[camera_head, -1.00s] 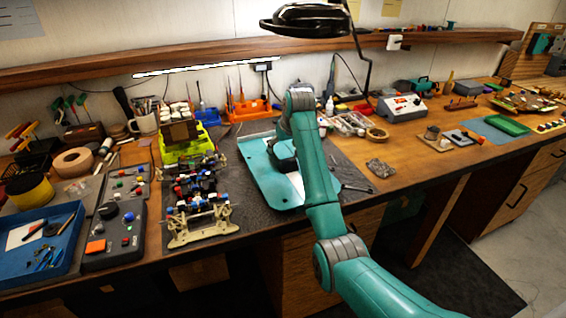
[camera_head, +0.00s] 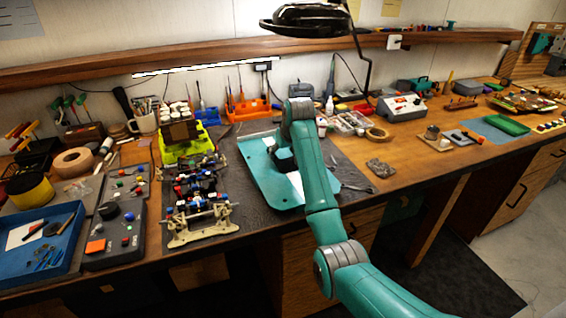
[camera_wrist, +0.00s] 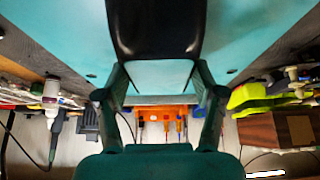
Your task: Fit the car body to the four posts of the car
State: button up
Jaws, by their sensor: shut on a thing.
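The car body (camera_head: 262,178) is a broad teal shell with a pale stripe, lying over the dark mat right of the car. In the wrist view, the teal shell (camera_wrist: 60,45) fills the top, with small dark holes and a raised glossy black cabin (camera_wrist: 155,28). My gripper (camera_wrist: 158,78) is shut on this cabin, one finger on each side. In the head view my arm hides much of the grip. The car (camera_head: 196,192) is an open chassis with cream end plates and red and blue parts. Its posts are too small to tell apart.
A lime-green stand with a brown box (camera_head: 178,132) is just behind the car. A grey control box (camera_head: 112,240) and blue tray (camera_head: 45,240) lie left. An orange tool holder (camera_head: 248,108) stands behind the body. Pliers (camera_head: 352,187) lie right on the mat.

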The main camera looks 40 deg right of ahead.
aim_at(283, 153)
jog(key=shift+r, duration=0.6)
dwell(0.5)
jog(key=shift+r, duration=1.9)
jog(key=shift+r, duration=0.1)
